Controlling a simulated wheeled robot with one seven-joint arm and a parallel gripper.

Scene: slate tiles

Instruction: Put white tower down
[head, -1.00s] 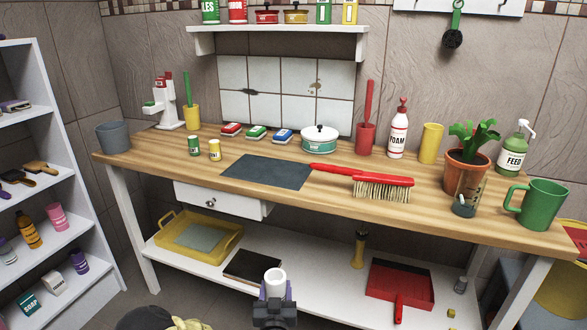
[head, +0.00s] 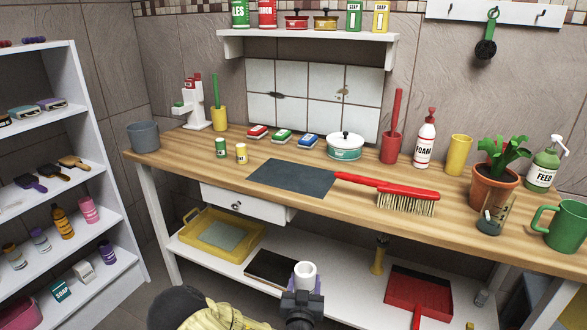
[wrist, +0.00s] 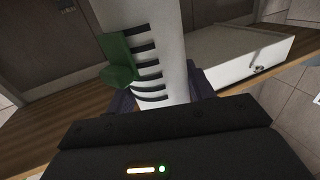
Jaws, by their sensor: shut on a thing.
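My gripper (head: 302,288) is at the bottom middle of the head view, low in front of the bench. It is shut on the white tower (head: 305,269), whose pale round top shows between the fingers. In the wrist view the white tower (wrist: 155,35) rises from between my gripper's fingers (wrist: 163,95). It has a row of dark slots and a green tab (wrist: 119,62) on one side. Its lower end is hidden by the gripper. The wooden bench (head: 400,188) is behind the gripper, with a dark mat (head: 290,178) on it.
A white stand (head: 194,108) with red and green parts is at the bench's back left. A grey pot (head: 143,136), small cans, a white-lidded pot (head: 345,147) and a red brush (head: 390,190) also stand or lie there. A shelf unit (head: 100,160) is at left.

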